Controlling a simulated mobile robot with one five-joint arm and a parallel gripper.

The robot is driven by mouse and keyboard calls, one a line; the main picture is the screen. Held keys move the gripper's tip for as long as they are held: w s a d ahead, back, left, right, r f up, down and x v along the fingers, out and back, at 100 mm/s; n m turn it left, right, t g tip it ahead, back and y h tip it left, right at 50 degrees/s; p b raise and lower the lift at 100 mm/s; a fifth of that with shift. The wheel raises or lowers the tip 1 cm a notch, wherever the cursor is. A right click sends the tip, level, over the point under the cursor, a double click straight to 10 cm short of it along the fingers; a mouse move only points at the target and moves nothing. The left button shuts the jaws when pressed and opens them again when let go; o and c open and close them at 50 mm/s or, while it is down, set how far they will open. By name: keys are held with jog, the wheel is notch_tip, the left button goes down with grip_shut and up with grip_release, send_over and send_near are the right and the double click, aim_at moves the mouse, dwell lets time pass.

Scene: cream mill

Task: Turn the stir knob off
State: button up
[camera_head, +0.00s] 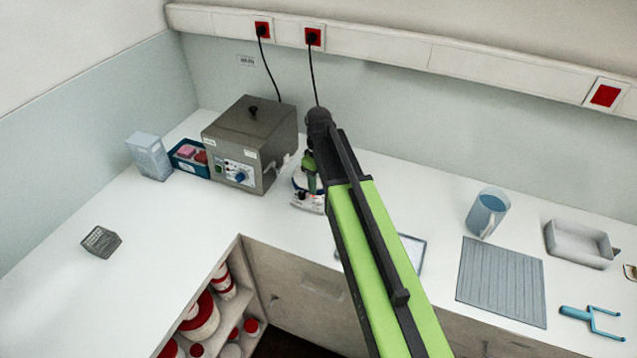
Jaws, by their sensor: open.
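A small white stirrer (309,205) stands on the white counter just right of the grey metal bath. Dark knobs seem to sit on its front, but they are too small to tell apart or to read their setting. My arm reaches across the counter and bends down over the stirrer. My gripper (312,187) is open at the stirrer, small and partly hidden by my arm. I cannot tell whether it touches a knob. The stirrer's right side and back are hidden behind my arm.
The grey metal bath (248,135) with a blue knob stands close on the left. Left of it are a blue tray (183,165) and a pale box (149,157). A pitcher (488,213), ribbed mat (500,282) and white tray (580,244) lie right. Counter at front left is mostly clear.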

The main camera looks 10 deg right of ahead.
notch_tip(320, 180, up, 11)
jog(key=p, duration=0.9)
jog(key=b, duration=1.1)
send_near(318, 199)
jog(key=s+f, duration=0.2)
jog(key=s, duration=0.2)
jog(key=s+f+m+b, duration=0.1)
jog(key=s, duration=0.1)
jog(key=s+f+b, duration=0.2)
jog(key=s+f+m+b, duration=0.1)
jog(key=s+f+b, duration=0.1)
jog(key=shift+s+a+f+m, duration=0.25)
jog(key=shift+s+a+m, duration=0.05)
jog(key=s+m, duration=0.3)
jog(key=s, duration=0.1)
jog(key=shift+s+r, duration=0.1)
jog(key=shift+r, duration=0.1)
jog(key=shift+s+m, duration=0.15)
jog(key=shift+m, duration=0.65)
jog(key=shift+w+m, duration=0.2)
jog(key=shift+m, duration=0.2)
